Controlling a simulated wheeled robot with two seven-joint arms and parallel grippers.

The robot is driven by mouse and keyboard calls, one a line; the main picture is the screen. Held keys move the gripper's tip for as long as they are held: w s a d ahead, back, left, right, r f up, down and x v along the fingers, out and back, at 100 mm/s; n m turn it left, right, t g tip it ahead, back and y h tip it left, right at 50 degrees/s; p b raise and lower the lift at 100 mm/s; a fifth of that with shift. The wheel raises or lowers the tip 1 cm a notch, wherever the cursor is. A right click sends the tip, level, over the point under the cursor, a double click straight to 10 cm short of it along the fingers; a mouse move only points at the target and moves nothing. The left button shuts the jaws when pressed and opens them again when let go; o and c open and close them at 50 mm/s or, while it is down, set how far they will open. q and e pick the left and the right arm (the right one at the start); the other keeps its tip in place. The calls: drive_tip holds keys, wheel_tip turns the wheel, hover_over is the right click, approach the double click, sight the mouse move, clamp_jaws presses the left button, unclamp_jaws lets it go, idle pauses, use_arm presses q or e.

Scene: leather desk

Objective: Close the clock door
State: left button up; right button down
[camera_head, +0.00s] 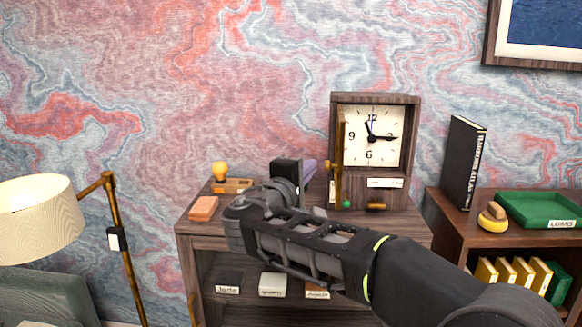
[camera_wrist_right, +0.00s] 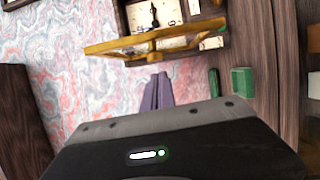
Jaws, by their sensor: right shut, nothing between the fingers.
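The wooden clock (camera_head: 413,150) stands on the dark wooden cabinet, its white face (camera_head: 375,135) uncovered. Its brass-framed door (camera_head: 340,150) is open, swung out at the left side and seen nearly edge-on. In the right wrist view the door (camera_wrist_right: 110,45) crosses the top, in front of the clock face (camera_wrist_right: 150,14). My right gripper (camera_head: 311,166) is left of the door, its purple-grey fingers together and empty. In the wrist view the gripper fingertips (camera_wrist_right: 160,74) point towards the door frame; I cannot tell if they touch. My left gripper is not in view.
An orange-red block (camera_head: 203,208) and a yellow bulb-shaped item (camera_head: 219,170) lie on the cabinet's left part. A lamp (camera_head: 38,220) stands at far left. At right, another cabinet holds a green tray (camera_head: 540,209) and a black book (camera_head: 463,160). My right arm covers the cabinet front.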

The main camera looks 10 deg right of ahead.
drive_tip(key=shift+s+d, duration=0.2)
drive_tip(key=shift+d, duration=0.35)
drive_tip(key=shift+s+d, duration=0.1)
